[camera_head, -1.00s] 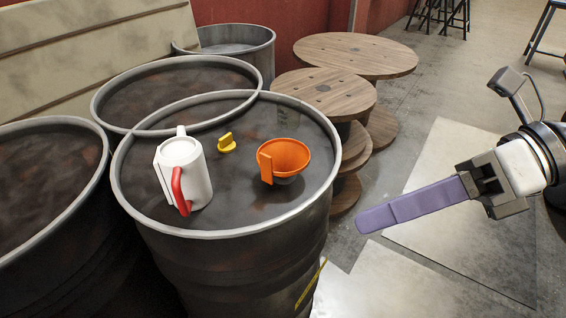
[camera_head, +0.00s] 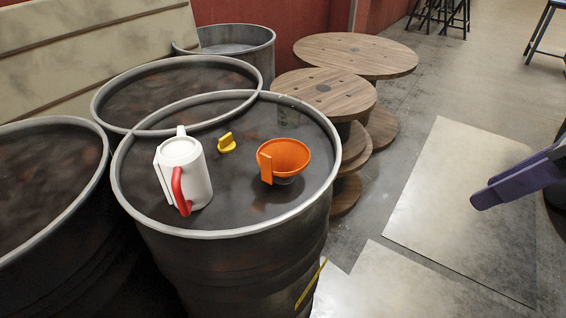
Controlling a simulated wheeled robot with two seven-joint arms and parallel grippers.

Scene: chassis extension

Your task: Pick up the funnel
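The orange funnel (camera_head: 286,155) stands on top of the front dark metal barrel (camera_head: 235,205), right of the middle of its lid. Its wide mouth faces up and its flat handle tab points toward the lower left. My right gripper (camera_head: 484,199) shows only as purple fingers at the right edge, well to the right of the barrel and apart from the funnel. The fingers look slightly apart and nothing shows between them. My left gripper does not show.
A white jug (camera_head: 184,172) with a red handle and a yellow cap (camera_head: 226,143) share the barrel top with the funnel. More barrels (camera_head: 175,88) stand behind and left. Wooden cable spools (camera_head: 325,92) stand at the back right. Flat panels (camera_head: 455,200) lie on the floor.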

